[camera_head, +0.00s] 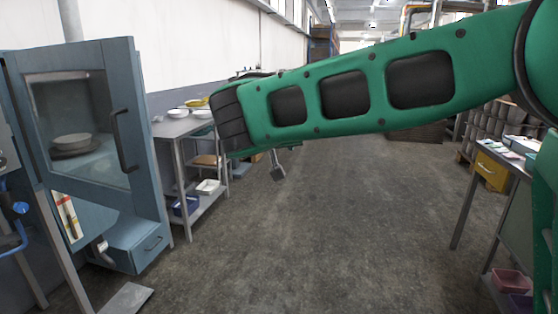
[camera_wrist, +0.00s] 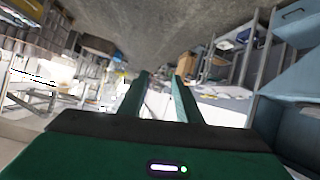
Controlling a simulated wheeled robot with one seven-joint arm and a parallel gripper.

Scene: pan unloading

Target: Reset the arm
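My green arm stretches from the right edge across the upper middle of the head view, raised over the aisle. Part of my gripper (camera_head: 277,171) shows as a small grey piece below the arm's far end; the rest is hidden behind the arm. In the wrist view, the two fingers of my gripper (camera_wrist: 161,82) stand apart with a clear gap. Nothing is between them, and no object touches them.
A blue cabinet (camera_head: 125,75) with a glass-panelled door stands at left, with stacked round dishes (camera_head: 72,142) behind the glass. A metal shelf table (camera_head: 172,128) beside it holds plates. A workbench (camera_head: 503,160) is at right. The floor (camera_head: 320,230) between is clear.

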